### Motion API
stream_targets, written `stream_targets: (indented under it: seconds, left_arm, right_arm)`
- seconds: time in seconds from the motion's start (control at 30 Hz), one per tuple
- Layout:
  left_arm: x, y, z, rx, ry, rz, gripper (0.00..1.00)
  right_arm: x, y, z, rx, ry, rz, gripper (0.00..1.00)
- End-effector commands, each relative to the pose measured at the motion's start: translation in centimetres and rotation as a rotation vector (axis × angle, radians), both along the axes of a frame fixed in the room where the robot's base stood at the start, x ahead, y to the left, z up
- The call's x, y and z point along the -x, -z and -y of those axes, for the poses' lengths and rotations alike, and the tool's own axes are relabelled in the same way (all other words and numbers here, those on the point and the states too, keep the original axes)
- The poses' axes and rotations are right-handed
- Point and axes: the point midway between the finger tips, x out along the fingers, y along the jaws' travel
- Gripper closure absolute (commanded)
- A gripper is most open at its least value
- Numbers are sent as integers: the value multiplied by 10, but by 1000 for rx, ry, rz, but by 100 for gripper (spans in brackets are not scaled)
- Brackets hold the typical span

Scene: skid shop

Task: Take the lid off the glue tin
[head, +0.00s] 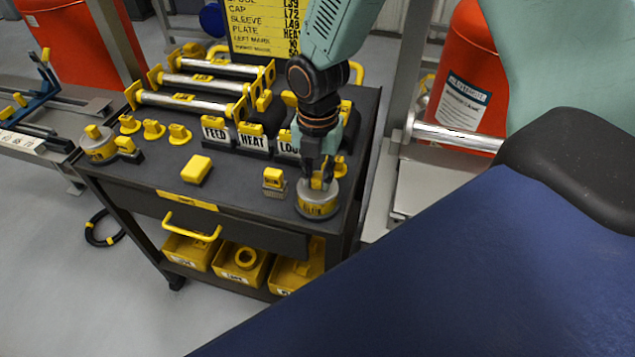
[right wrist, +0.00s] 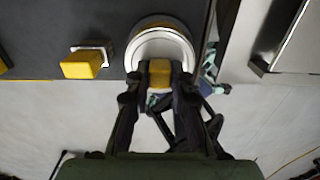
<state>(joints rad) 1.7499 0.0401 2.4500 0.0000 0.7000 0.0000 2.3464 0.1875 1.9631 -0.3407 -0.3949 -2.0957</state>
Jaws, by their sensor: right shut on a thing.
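The glue tin (head: 318,209) is a short round tin with a yellow label band, near the front right corner of the dark cart top. Its grey lid (right wrist: 161,47) has a yellow knob (right wrist: 160,74) on top. My right gripper (head: 318,181) comes down from above, its fingers shut on the knob, one on each side; it also shows in the right wrist view (right wrist: 159,82). The lid appears to sit on the tin, upright; I cannot tell whether there is a gap. My left gripper is not in view.
A yellow block (head: 196,169) and a small yellow-topped piece (head: 274,181) stand left of the tin. FEED and HEAT blocks (head: 253,137) stand behind. Another similar tin (head: 99,146) is at the cart's left end. Yellow bins (head: 240,265) sit on the lower shelf.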

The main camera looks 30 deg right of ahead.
Motion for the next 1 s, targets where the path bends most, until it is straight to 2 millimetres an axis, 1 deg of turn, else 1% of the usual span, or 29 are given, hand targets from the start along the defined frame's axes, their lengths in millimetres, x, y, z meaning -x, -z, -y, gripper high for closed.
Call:
stream_targets:
  seconds: [0.03,0.13,0.17,0.47,0.57,0.8,0.9,1.0]
  left_arm:
    - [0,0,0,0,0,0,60]
    - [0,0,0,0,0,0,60]
    - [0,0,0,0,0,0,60]
    - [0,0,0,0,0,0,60]
    - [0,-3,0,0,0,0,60]
    - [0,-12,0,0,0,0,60]
    - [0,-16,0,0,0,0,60]
    - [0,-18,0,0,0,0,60]
  right_arm:
    - [0,0,0,0,-1,0,90]
    - [0,0,0,0,-1,0,99]
    - [0,0,0,0,-1,0,100]
    - [0,-2,0,0,0,1,100]
    - [-1,-13,0,0,0,3,100]
    - [-2,-60,0,1,-1,5,100]
    - [-1,-77,0,2,-1,4,100]
    - [-1,-90,0,2,0,3,100]
